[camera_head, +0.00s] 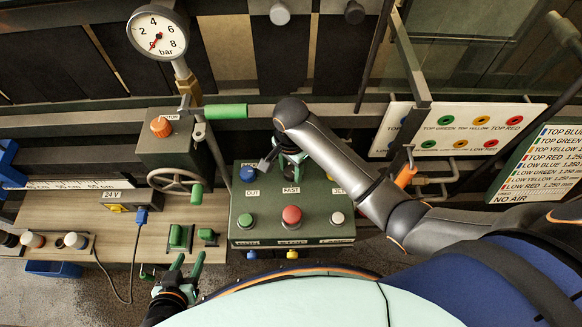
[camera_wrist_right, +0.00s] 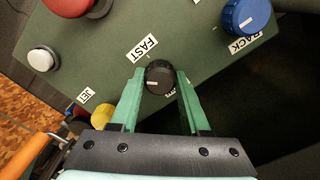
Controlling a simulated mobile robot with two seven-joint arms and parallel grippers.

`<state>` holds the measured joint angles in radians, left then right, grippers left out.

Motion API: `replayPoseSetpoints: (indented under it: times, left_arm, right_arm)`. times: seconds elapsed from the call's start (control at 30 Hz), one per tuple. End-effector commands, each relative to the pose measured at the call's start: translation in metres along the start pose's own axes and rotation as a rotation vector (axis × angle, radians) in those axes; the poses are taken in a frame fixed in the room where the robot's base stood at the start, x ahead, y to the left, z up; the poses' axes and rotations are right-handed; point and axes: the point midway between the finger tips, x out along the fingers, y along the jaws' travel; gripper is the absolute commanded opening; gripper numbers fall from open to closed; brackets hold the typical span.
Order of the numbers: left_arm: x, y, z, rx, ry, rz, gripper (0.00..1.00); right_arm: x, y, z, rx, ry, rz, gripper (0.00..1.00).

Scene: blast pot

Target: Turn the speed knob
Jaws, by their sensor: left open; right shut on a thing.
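The speed knob (camera_wrist_right: 159,78) is a small black dial with a white pointer mark on the green control box (camera_head: 268,228). In the right wrist view it sits between the green fingers of my right gripper (camera_wrist_right: 160,88), which is shut on it. The pointer mark lies roughly level, toward picture left. A FAST label (camera_wrist_right: 142,47) is beside it; another label is partly hidden by a finger. In the head view my right gripper (camera_head: 289,158) and wrist hide the knob. My left gripper (camera_head: 188,260) is open and empty, low at picture left.
The box also carries a red button (camera_head: 291,216), a green button (camera_head: 245,220), a white button (camera_head: 337,218) and a blue knob (camera_head: 248,173). A handwheel (camera_head: 176,181), a green-handled lever (camera_head: 225,111) and a pressure gauge (camera_head: 158,33) stand to the left.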

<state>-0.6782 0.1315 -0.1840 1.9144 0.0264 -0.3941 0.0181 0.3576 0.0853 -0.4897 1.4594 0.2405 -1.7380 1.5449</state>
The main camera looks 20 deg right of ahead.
Motion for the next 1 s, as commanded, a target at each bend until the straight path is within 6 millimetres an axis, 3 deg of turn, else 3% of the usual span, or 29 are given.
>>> replayPoseSetpoints:
  times: [1.0]
  left_arm:
    - [-0.0002, 0.0001, 0.0004, 0.0, -0.001, 0.0, 0.5]
  right_arm:
    - [-0.0007, -0.0002, -0.0004, -0.966, 0.0, -0.001, 0.0]
